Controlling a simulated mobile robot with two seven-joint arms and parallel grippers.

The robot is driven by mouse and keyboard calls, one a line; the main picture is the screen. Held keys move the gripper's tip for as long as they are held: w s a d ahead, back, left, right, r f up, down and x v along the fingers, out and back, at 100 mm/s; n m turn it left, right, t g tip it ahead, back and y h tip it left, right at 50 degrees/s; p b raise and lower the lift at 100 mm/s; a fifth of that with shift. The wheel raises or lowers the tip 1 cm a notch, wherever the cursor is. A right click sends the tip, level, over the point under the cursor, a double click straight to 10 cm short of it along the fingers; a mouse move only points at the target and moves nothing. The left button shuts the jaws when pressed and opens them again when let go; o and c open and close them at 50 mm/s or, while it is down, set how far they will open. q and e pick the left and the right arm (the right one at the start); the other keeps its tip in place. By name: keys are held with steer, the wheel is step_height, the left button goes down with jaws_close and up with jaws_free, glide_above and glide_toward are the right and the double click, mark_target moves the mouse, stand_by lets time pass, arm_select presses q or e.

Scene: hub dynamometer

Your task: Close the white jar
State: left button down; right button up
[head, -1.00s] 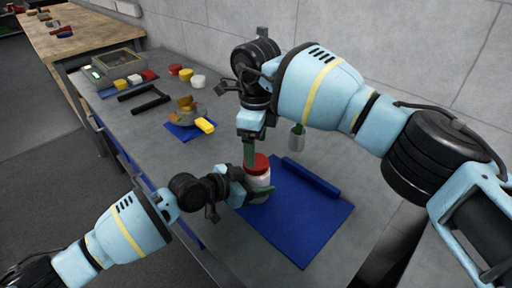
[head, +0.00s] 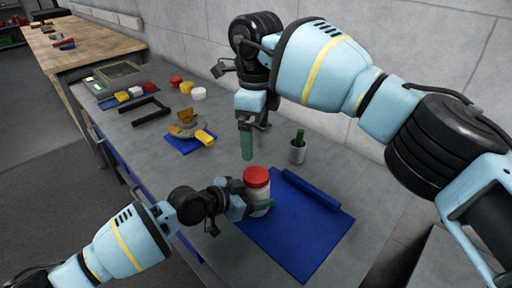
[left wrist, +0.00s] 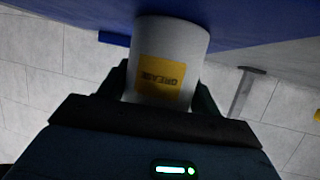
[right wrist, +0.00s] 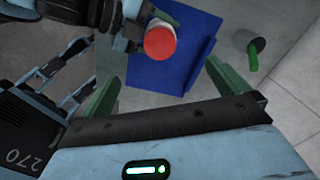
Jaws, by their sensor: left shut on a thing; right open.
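The white jar (head: 259,207) stands upright at the left edge of the blue mat (head: 290,240). A red lid (head: 256,175) sits on top of it; whether it is tight cannot be told. My left gripper (head: 256,203) is shut on the jar's body from the left. In the left wrist view the jar (left wrist: 190,38) shows a yellow GREASE label between the fingers. My right gripper (head: 255,138) is open and empty, above and behind the lid. In the right wrist view the red lid (right wrist: 160,42) lies beyond the open fingers, apart from them.
A blue roll-like bar (head: 311,189) lies on the mat. A grey cup with a green-handled item (head: 297,153) stands behind, near the wall. A yellow block (head: 205,136), a black handle (head: 146,110) and several small coloured containers are farther left. The mat's front is clear.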

steer(key=shift+r, duration=2.55)
arm_select(q)
steer(key=shift+c, duration=1.2)
jaws_free()
steer(key=shift+v, duration=3.9)
arm_select(e)
steer(key=shift+r, duration=0.2)
